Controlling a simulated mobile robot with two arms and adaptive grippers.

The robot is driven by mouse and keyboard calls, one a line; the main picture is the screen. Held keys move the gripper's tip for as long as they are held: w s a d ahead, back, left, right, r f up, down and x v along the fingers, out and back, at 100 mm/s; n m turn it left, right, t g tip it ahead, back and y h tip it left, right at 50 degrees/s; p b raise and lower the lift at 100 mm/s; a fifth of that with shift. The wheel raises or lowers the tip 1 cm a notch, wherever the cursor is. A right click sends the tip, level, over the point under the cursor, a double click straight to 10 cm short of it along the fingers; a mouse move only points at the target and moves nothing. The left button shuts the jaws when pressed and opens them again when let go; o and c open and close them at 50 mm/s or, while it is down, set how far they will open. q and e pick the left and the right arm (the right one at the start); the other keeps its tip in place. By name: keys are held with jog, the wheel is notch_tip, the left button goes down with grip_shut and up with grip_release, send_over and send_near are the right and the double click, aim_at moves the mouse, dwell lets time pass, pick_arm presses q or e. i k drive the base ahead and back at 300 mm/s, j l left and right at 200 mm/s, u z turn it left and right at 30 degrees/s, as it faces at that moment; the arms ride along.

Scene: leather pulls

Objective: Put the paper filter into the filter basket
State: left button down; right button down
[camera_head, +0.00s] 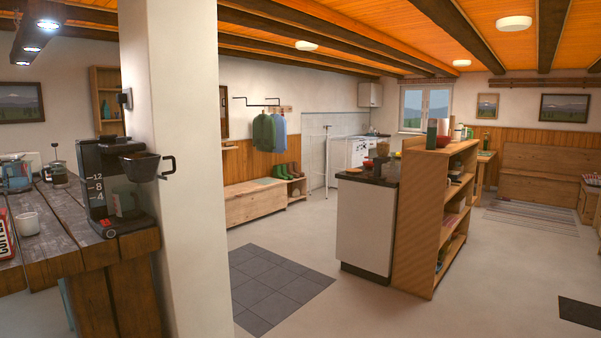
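A black coffee maker (93,190) stands at the right end of the dark wooden table on the left. Its dark filter basket (142,167) sticks out to the right at the top, with a handle on its right side. I cannot see into the basket. I cannot make out a paper filter in this view. Neither of my grippers is in view.
A white pillar (185,90) stands close behind the coffee maker. Open floor (340,308) lies to the right, before a wooden shelf (420,225).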

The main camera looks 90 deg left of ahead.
aim_at(141, 179)
jog(key=u, duration=2)
jog(key=j+u, duration=0.1)
jog(key=u, duration=0.35)
jog(key=i+j+u, duration=0.1)
jog(key=u, duration=0.35)
jog(key=i+j+u, duration=0.1)
jog(key=u, duration=0.8)
jog(key=i+j, duration=0.05)
